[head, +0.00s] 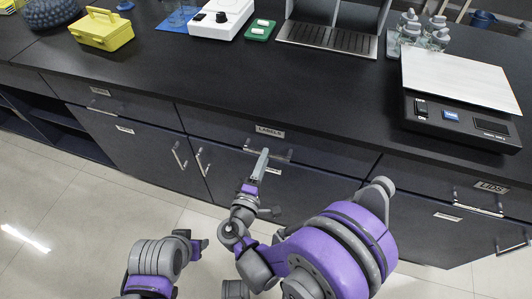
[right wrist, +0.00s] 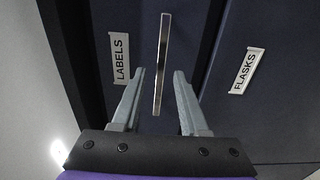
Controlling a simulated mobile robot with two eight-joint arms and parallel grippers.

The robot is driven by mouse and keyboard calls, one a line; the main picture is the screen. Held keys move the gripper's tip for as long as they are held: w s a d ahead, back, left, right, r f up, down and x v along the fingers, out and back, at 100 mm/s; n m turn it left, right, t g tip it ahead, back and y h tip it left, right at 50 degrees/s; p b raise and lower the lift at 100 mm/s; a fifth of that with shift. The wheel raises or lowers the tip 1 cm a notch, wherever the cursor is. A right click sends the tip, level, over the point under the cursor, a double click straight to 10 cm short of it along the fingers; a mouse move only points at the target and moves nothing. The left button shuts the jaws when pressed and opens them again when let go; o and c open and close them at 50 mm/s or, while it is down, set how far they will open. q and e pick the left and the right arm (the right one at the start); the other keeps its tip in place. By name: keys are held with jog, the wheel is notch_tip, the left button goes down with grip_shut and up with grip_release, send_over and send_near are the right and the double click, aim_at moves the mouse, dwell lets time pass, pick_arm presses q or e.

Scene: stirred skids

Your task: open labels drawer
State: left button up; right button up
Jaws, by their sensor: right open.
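The labels drawer (head: 225,130) is a dark, shut front under the counter, with a white LABELS tag (head: 270,131). Its tag also shows in the right wrist view (right wrist: 121,58). Its silver bar handle (head: 281,155) is partly covered by my right gripper (head: 262,156) in the head view. In the right wrist view, the handle (right wrist: 162,55) runs upright between the two open fingers (right wrist: 160,73). I see a gap on each side of it. My left arm shows at the bottom left of the head view; the state of its gripper (head: 198,245) is unclear.
A FLASKS tag (right wrist: 247,70) marks the front beside the drawer. A LIDS drawer (head: 490,187) is at the right. The black counter (head: 300,105) holds a scale (head: 460,90), a yellow box (head: 102,30) and a white device (head: 222,18). The floor (head: 70,210) at the left is clear.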

jog(key=shift+x, duration=1.4)
grip_shut()
dwell(0.4)
